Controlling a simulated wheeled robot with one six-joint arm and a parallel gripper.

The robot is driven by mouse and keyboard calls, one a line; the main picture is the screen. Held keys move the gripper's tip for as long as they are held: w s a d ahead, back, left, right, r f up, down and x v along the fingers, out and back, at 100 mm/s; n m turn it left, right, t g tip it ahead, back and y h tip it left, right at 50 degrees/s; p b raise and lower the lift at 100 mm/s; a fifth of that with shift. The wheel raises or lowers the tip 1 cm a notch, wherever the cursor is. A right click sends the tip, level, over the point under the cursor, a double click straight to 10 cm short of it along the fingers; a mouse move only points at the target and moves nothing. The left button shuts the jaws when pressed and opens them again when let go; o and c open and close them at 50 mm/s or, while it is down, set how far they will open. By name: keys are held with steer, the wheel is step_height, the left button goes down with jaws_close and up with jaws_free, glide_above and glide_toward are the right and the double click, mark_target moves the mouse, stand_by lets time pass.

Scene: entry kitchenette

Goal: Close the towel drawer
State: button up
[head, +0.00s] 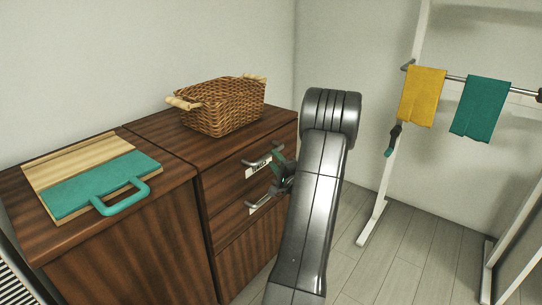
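The towel drawer (227,182) is the upper drawer in the dark wood cabinet, in the middle of the head view. It has a metal bar handle (256,161) and a white label, only partly readable. Its front looks flush or nearly flush with the cabinet; a small gap cannot be ruled out. My gripper (279,170) is at the right end of the drawer front, close to the handle. Teal parts show at its tip. My arm hides part of it, so contact and finger opening cannot be told.
A second handle and label (259,205) are on the drawer below. A wicker basket (220,107) stands on the cabinet. A rack with yellow (422,97) and teal (481,108) towels stands right.

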mark_target(270, 155)
steer(key=v, duration=1)
steer(key=shift+p, duration=0.45)
steer(key=b+x, duration=0.1)
steer(key=x, duration=1.2)
steer(key=shift+w+a+b, duration=0.2)
steer(key=shift+w+b, duration=0.05)
steer(key=shift+b, duration=0.1)
steer(key=s+d+p, duration=0.2)
steer(key=d, duration=0.1)
steer(key=shift+r, duration=0.1)
